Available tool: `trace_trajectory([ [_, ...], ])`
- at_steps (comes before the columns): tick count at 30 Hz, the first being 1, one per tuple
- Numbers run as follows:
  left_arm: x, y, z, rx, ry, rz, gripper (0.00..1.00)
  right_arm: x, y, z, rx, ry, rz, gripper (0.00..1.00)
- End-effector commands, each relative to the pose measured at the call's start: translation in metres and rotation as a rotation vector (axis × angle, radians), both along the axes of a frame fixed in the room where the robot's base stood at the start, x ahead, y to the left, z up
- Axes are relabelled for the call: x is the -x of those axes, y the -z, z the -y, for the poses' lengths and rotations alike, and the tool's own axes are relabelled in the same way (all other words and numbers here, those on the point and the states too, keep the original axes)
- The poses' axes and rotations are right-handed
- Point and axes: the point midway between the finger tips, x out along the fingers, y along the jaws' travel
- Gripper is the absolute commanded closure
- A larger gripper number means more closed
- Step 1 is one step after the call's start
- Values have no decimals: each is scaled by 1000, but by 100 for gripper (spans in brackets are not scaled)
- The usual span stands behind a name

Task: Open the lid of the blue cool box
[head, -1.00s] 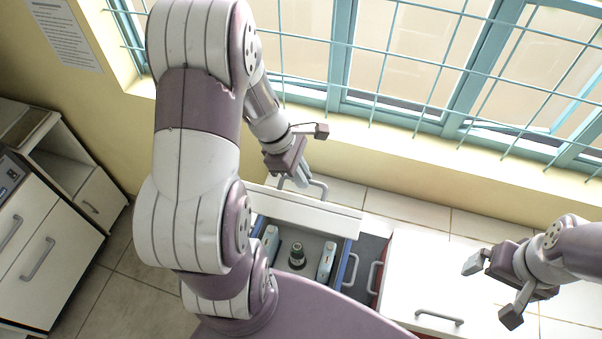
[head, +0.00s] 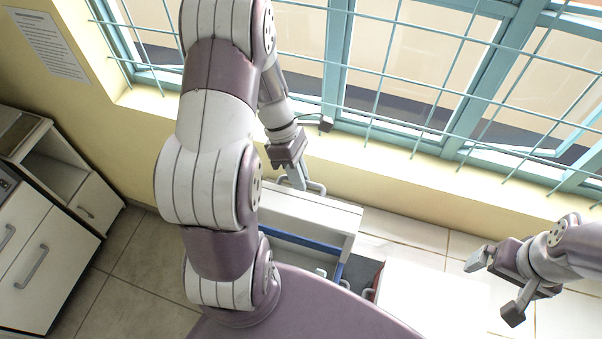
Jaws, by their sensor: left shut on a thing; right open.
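My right gripper (head: 493,284) is open and empty at the right, above a white surface.
A barred window (head: 400,70) and its sill run along the wall behind my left gripper. White cabinets (head: 45,250) with grey handles stand at the left. Tiled floor (head: 145,270) is clear between them and my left arm.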

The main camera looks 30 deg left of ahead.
Motion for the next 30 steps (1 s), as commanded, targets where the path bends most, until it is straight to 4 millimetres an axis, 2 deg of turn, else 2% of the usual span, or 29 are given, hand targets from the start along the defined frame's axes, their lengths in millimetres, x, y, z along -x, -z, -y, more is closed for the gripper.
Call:
trace_trajectory([
  [1, 3, 5, 1, 5, -2, -17, 100, 0, 1, 0, 0, 0, 0, 0],
  [14, 4, 4, 1, 7, 0, -26, 100, 0, 1, 0, 0, 0, 0, 0],
  [15, 4, 4, 1, 7, 1, -26, 84, 0, 1, 0, 0, 0, 0, 0],
  [17, 3, 4, 1, 7, 1, -25, 65, 0, 1, 0, 0, 0, 0, 0],
  [18, 3, 4, 1, 7, 0, -24, 62, 0, 1, 0, 0, 0, 0, 0],
  [30, 2, 2, 0, 6, 1, -19, 62, 0, 0, 0, 0, 0, 0, 0],
])
